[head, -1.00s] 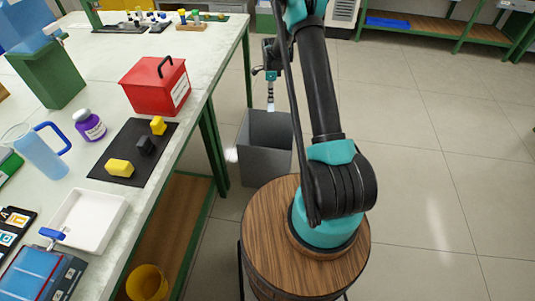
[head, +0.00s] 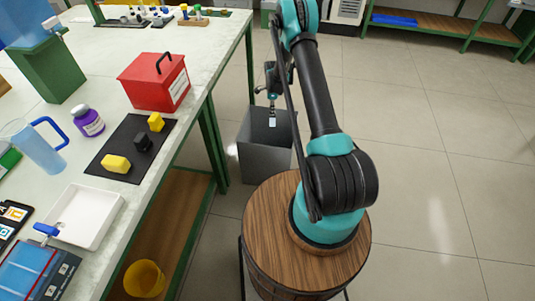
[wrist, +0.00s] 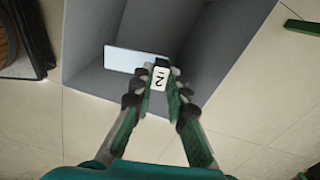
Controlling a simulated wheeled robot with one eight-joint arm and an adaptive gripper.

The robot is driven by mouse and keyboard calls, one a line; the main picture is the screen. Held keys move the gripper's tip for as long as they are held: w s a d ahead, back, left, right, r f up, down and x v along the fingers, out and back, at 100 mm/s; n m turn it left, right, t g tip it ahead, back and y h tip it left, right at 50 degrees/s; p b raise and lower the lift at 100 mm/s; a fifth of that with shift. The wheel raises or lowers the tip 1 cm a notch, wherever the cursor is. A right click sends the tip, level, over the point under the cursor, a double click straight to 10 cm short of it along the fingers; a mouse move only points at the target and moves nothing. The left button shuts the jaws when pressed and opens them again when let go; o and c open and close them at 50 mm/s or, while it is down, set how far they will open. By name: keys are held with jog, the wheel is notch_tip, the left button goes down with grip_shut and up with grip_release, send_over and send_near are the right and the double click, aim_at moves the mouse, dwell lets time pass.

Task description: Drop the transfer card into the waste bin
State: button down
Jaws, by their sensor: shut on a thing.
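The transfer card is a small white card with a dark printed mark, seen in the wrist view (wrist: 160,78) and in the head view (head: 272,122). My gripper (wrist: 160,88) is shut on the card, its two fingertips on either side of it. In the head view my gripper (head: 271,98) points down with the card below it, at the mouth of the waste bin. The waste bin (head: 265,164) is a grey open box on the floor. Its inside fills much of the wrist view (wrist: 225,45).
A pale rectangle (wrist: 128,58) shows inside the bin; I cannot tell what it is. The workbench (head: 205,80) stands left of the bin, with a red box (head: 153,80) and a black mat (head: 124,143). The floor to the right is clear.

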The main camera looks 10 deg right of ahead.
jog(key=shift+f, duration=0.25)
jog(key=c, duration=1.4)
grip_release()
notch_tip(320, 180, up, 12)
jog(key=shift+r, duration=0.1)
